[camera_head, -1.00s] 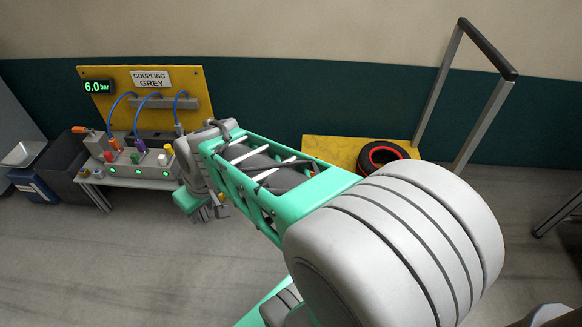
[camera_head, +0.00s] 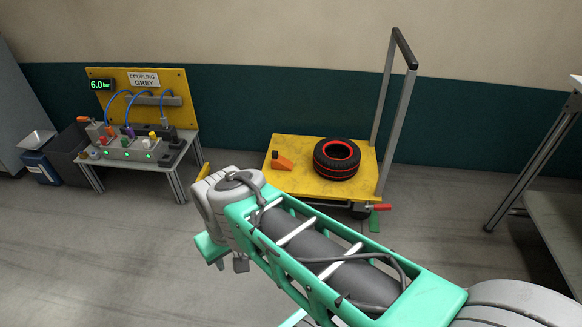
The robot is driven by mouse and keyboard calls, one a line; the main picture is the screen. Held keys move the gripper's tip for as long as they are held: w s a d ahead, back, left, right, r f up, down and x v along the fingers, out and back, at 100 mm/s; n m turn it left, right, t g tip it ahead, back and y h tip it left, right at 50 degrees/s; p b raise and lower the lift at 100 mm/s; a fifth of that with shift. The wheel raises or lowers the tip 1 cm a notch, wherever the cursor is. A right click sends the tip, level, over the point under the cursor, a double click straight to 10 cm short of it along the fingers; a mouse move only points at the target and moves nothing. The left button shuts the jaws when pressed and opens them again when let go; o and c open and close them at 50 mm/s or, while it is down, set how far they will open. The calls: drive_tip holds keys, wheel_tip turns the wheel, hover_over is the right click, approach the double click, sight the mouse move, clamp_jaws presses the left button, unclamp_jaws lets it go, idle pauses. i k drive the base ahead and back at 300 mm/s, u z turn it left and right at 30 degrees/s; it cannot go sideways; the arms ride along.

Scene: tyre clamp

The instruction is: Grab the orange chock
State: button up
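An orange wedge-shaped chock (camera_head: 283,161) with a dark part on top sits on the left side of a yellow cart deck (camera_head: 310,187). A black tyre with red rings (camera_head: 336,160) lies flat on the same deck, to the right of the chock and apart from it. My arm crosses the lower middle of the view. Only a small grey part of my gripper (camera_head: 241,265) shows below the wrist, to the left of and nearer than the cart. Its fingers are mostly hidden, so I cannot tell their opening.
The cart has a tall grey handle frame (camera_head: 402,115) on its right and a red lever (camera_head: 376,207) low down. A bench (camera_head: 145,155) with coloured fittings, hoses and a yellow board (camera_head: 140,90) stands at the left. Another table (camera_head: 560,215) is at the right. The floor between bench and cart looks clear.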

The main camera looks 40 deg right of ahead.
sight(278, 162)
drive_tip(key=z, duration=0.5)
drive_tip(key=i, duration=1.5)
drive_tip(key=u, duration=0.8)
drive_tip(key=i, duration=0.25)
drive_tip(key=u, duration=0.25)
